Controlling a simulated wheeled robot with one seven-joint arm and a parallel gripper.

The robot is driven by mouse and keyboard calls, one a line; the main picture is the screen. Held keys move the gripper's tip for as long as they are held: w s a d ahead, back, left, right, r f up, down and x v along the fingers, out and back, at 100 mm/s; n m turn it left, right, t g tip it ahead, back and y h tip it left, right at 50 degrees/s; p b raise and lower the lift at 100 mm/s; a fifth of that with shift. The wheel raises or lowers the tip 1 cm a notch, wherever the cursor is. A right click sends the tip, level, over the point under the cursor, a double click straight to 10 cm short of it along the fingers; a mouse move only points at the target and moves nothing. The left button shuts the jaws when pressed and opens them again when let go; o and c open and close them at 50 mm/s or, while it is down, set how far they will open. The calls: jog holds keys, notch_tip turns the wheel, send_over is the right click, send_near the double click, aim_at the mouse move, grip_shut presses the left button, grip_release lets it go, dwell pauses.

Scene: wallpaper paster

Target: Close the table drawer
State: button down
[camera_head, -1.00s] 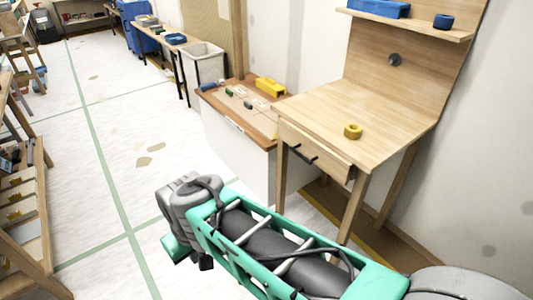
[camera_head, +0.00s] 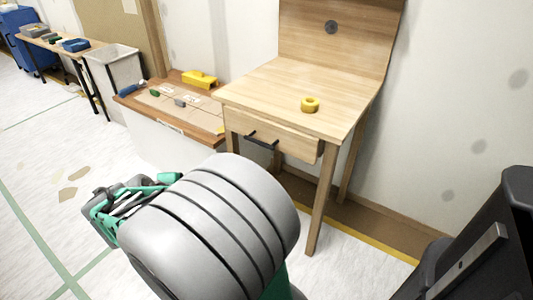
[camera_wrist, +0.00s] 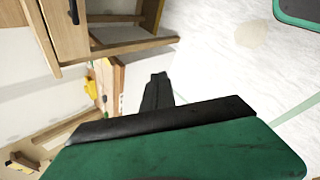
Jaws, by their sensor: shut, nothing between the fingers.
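The wooden table (camera_head: 275,88) stands right of centre in the head view. Its drawer (camera_head: 290,138) sits under the top with a dark bar handle (camera_head: 262,141). The drawer front stands out a little from the table frame, so it looks partly open. In the wrist view the drawer handle (camera_wrist: 74,12) shows at the top left, on its side. My gripper (camera_wrist: 158,78) points up in the wrist view, shut and empty. It is to the right of the handle and apart from it.
A yellow ring (camera_head: 310,105) lies on the tabletop. A lower bench with a brown top (camera_head: 155,103) and a yellow block (camera_head: 199,79) stands to the left of the table. A white bin (camera_head: 112,78) is beyond. The floor at left is clear.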

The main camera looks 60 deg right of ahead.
jog(key=s+d+f+n+g+h+b, duration=0.2)
jog(key=s+d+f+n+h+b, duration=0.1)
jog(key=d, duration=0.5)
jog(key=n+g+h+b, duration=0.2)
jog(key=n+g+h, duration=0.1)
jog(key=n+h, duration=0.4)
send_near(274, 132)
jog(key=shift+n+y, duration=0.3)
jog(key=shift+n, duration=0.2)
jog(key=d+b, duration=0.1)
jog(key=d, duration=0.2)
jog(key=s+d+b, duration=0.1)
jog(key=d+b, duration=0.1)
jog(key=shift+s+d, duration=0.1)
jog(key=shift+d, duration=0.3)
jog(key=shift+d+r, duration=0.2)
jog(key=shift+d, duration=0.3)
